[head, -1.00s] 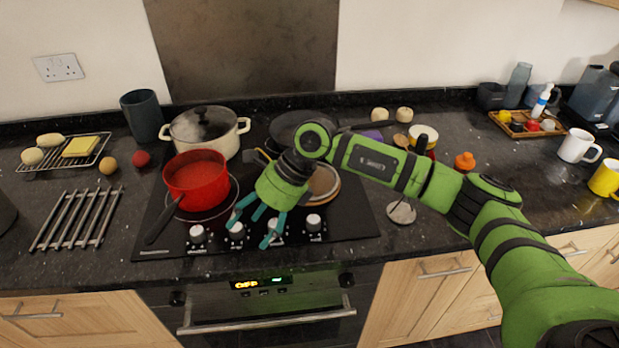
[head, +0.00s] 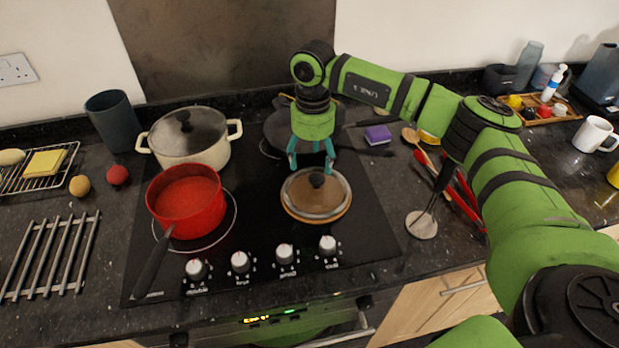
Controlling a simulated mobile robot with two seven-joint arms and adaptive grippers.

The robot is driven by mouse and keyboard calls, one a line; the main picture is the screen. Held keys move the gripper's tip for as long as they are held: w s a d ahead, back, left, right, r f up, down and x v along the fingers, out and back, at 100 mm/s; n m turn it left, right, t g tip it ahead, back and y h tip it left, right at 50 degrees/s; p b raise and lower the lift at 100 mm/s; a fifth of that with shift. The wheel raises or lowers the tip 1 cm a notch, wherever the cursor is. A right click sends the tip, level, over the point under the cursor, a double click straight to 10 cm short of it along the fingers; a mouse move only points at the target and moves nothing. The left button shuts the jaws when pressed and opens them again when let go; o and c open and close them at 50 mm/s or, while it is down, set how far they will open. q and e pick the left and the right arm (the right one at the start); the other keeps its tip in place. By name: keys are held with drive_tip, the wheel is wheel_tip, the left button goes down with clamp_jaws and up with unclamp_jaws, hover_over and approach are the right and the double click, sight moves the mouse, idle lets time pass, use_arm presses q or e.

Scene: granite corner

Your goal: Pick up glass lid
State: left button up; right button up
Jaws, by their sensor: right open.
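A round glass lid (head: 335,205) with a steel rim and black knob lies flat on a brown round board or pan at the front right of the hob. Brown shows through its glass. My right gripper (head: 311,170) points down just above and behind the knob, with its teal fingers spread open and empty. In the picture the fingertips sit near the lid's far rim; I cannot tell whether they touch it. Another glass lid (head: 200,124) with a black knob covers the white pot (head: 195,155) at the back left. My left gripper is not in view.
A red saucepan (head: 186,212) stands left of the lid, its handle toward the front. A dark frying pan (head: 268,135) is behind my gripper. Utensils and a purple sponge (head: 378,134) lie at right. A metal rack (head: 50,255) is at left.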

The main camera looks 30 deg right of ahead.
sight(317, 177)
drive_tip(key=shift+s+d+f+p, duration=0.2)
drive_tip(key=shift+s+f+p, duration=0.7)
drive_tip(key=shift+f+p, duration=0.3)
wheel_tip(317, 177, down, 2)
drive_tip(key=shift+w+f+p, duration=0.1)
drive_tip(key=shift+f+p, duration=0.15)
drive_tip(key=shift+p, duration=0.2)
drive_tip(key=shift+w+f, duration=0.15)
drive_tip(key=shift+f, duration=0.35)
drive_tip(key=shift+c, duration=1.2)
clamp_jaws()
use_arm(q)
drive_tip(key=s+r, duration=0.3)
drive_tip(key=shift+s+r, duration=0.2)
